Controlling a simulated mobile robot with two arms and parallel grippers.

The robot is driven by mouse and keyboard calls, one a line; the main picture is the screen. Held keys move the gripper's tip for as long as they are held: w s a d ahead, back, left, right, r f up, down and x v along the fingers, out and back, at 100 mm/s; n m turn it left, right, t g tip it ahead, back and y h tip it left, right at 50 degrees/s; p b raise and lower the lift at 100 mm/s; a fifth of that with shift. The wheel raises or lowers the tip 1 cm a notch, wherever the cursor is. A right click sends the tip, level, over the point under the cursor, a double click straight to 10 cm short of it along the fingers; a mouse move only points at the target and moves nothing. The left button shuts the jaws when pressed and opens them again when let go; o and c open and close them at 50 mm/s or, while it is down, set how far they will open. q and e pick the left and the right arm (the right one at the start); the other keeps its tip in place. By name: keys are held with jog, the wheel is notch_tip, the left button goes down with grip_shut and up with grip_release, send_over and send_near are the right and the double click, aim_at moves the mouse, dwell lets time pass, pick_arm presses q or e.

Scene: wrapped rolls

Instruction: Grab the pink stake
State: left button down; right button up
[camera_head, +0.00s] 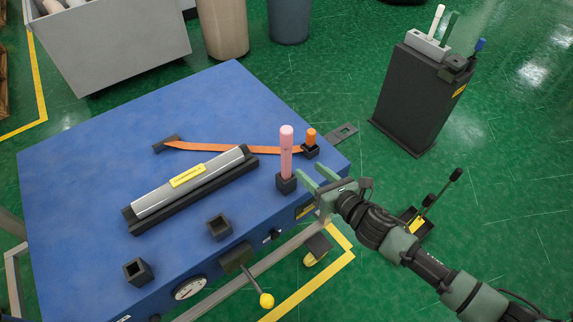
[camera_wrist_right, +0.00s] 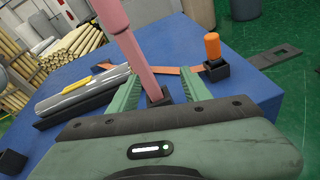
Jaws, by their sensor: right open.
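The pink stake (camera_head: 287,150) stands upright in a small black square socket (camera_head: 287,183) near the right front edge of the blue table (camera_head: 95,150). It also shows in the right wrist view (camera_wrist_right: 132,52), rising between the green fingers. My right gripper (camera_head: 309,178) is open, just right of the stake's lower part. In the right wrist view its fingers (camera_wrist_right: 156,92) lie on either side of the stake, which stands ahead of the palm. Whether a finger touches it I cannot tell. My left gripper does not show.
An orange peg (camera_head: 311,136) in a black socket stands close behind the stake, with an orange strap (camera_head: 225,148) running left. A silver roll (camera_head: 190,182) lies in a black cradle. Empty sockets (camera_head: 219,227) sit near the front edge. A black stand (camera_head: 415,95) is at right.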

aim_at(289, 158)
jog(key=a+r+n+y, duration=0.1)
jog(key=a+r+n, duration=0.2)
jog(key=shift+x, duration=0.95)
jog(key=p+x, duration=0.1)
jog(key=x, duration=0.3)
jog(key=shift+a+f, duration=0.2)
jog(key=shift+w+a+f, duration=0.1)
jog(key=shift+w+a, duration=0.1)
jog(key=shift+w, duration=0.1)
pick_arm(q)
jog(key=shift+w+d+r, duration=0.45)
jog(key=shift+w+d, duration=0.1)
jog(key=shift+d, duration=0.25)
pick_arm(e)
grip_shut()
